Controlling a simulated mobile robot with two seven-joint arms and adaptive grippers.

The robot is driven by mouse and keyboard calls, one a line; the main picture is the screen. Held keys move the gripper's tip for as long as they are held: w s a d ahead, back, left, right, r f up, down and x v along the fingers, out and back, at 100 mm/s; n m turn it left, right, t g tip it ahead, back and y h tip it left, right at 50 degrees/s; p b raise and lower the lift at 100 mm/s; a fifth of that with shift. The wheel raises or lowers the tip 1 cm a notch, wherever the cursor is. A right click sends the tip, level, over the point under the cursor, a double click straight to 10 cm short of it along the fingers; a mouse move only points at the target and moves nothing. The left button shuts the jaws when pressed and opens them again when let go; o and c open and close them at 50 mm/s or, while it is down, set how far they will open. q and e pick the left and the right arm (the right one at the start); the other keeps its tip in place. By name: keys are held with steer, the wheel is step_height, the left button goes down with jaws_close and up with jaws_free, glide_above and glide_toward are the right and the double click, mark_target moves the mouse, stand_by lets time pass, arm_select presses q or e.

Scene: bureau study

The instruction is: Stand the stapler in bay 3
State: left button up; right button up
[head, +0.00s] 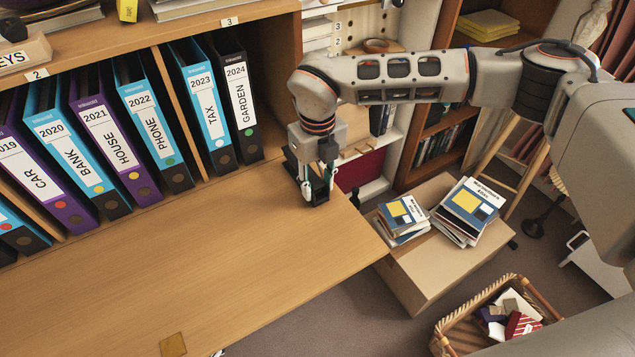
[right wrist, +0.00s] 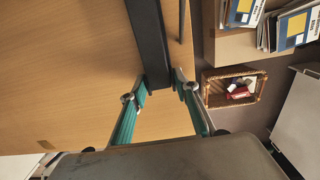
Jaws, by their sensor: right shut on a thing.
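My right gripper (head: 316,185) points down over the right end of the wooden desk board, just right of the black 2024 GARDEN binder (head: 238,98). It is shut on a dark, narrow thing, apparently the stapler (head: 320,198), mostly hidden by the fingers. In the right wrist view the stapler (right wrist: 150,45) shows as a long dark bar between the green-padded fingertips (right wrist: 160,92). I cannot tell whether it touches the board. Bay 3, under the label 3 (head: 229,21), holds the blue 2023 TAX binder (head: 203,105) and GARDEN binder. My left gripper is not in view.
Several binders stand in the bay labelled 2 (head: 37,74). The desk board (head: 190,270) is mostly bare in front. Beyond its right edge are a cardboard box (head: 425,265) with books on it and a wicker basket (head: 447,333). White shelving stands behind my right gripper.

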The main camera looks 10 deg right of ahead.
steer(key=shift+r, duration=0.1)
steer(key=o, duration=1.2)
steer(key=shift+o, duration=0.2)
step_height(320, 180, up, 12)
